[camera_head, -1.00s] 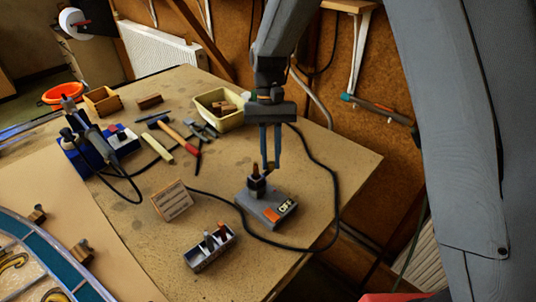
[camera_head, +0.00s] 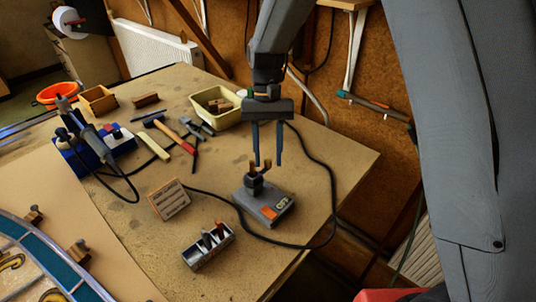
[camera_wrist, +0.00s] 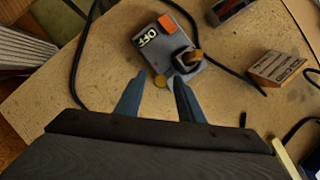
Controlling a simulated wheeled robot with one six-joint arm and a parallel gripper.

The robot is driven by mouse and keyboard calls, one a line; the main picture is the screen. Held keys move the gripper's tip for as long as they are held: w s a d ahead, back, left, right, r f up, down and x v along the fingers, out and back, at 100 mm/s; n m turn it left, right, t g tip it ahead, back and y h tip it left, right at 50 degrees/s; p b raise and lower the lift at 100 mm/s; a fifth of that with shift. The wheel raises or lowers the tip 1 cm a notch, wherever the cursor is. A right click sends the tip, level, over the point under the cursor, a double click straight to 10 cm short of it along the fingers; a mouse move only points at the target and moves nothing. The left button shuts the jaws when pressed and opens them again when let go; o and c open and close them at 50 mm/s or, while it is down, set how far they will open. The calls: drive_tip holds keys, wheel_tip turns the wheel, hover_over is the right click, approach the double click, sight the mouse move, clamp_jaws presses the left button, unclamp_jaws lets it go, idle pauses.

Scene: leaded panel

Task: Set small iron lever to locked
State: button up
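A grey box (camera_head: 272,207) with an orange patch and an "OFF" label sits on the workbench near its right side. A dark socket (camera_head: 254,186) stands on its back left corner, with small brass-coloured pieces above it.
A grey tray (camera_head: 196,258) with small upright items and a slatted wooden block (camera_head: 170,200) stand to the left. A black cable (camera_head: 334,200) loops around the box's right side. Tools (camera_head: 178,137), a cream bin (camera_head: 232,118) and a blue soldering station (camera_head: 82,158) lie farther back.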

drive_tip(key=b+v, duration=0.2)
drive_tip(key=v, duration=0.5)
drive_tip(key=shift+r+b, duration=0.3)
drive_tip(key=shift+r, duration=0.05)
drive_tip(key=shift+w, duration=0.1)
drive_tip(key=s+d+f+t+b, duration=0.1)
drive_tip(key=s+d+f+t, duration=0.2)
drive_tip(key=s+d, duration=0.3)
drive_tip(key=s+d+f+t+b, duration=0.2)
drive_tip(key=s+d+f, duration=0.4)
drive_tip(key=d, duration=0.9)
drive_tip(key=shift+s+d+m+t, duration=0.25)
drive_tip(key=shift+m+t, duration=0.15)
drive_tip(key=shift+t, duration=0.1)
